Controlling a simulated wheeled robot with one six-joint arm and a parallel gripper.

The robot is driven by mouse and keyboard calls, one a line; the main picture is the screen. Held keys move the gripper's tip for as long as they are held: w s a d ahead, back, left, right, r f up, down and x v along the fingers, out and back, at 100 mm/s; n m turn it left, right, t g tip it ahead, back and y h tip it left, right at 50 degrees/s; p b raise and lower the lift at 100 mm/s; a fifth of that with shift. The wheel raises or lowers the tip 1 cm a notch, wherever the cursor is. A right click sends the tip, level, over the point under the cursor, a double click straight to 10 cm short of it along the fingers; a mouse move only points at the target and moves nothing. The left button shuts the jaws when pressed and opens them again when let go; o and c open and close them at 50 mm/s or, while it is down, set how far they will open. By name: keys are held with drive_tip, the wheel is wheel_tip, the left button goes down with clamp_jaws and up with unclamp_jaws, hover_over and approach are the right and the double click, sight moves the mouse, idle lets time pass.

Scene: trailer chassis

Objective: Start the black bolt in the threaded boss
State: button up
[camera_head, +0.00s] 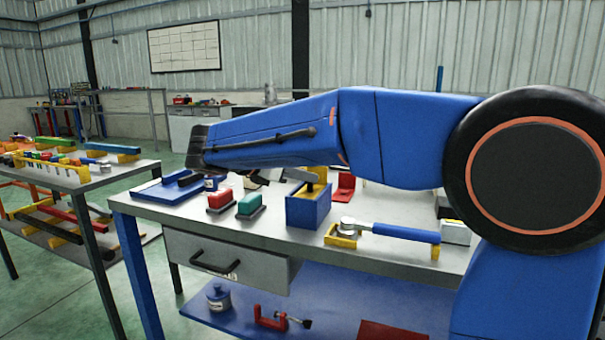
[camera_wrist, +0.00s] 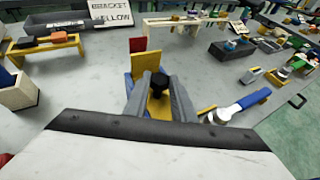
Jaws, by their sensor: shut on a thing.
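The black bolt (camera_wrist: 158,83) shows in the wrist view, its dark round head between the two grey fingers of my gripper (camera_wrist: 158,99). My gripper is shut on it. Below and behind the bolt are yellow surfaces (camera_wrist: 147,64) and a blue edge.
A blue-handled wrench (camera_head: 405,232) lies on yellow supports right of the box. A red holder (camera_head: 344,188) stands behind it. Red (camera_head: 220,200) and green (camera_head: 250,205) blocks sit to its left, near a blue plate (camera_head: 160,193). A drawer (camera_head: 226,263) hangs below.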

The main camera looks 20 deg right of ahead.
drive_tip(key=shift+f, duration=0.85)
drive_tip(key=o, duration=1.1)
drive_tip(key=shift+o, duration=0.2)
drive_tip(key=shift+r, duration=0.1)
drive_tip(key=shift+c, duration=0.4)
wheel_tip(320, 180, up, 7)
drive_tip(key=shift+d, duration=0.1)
idle(0.3)
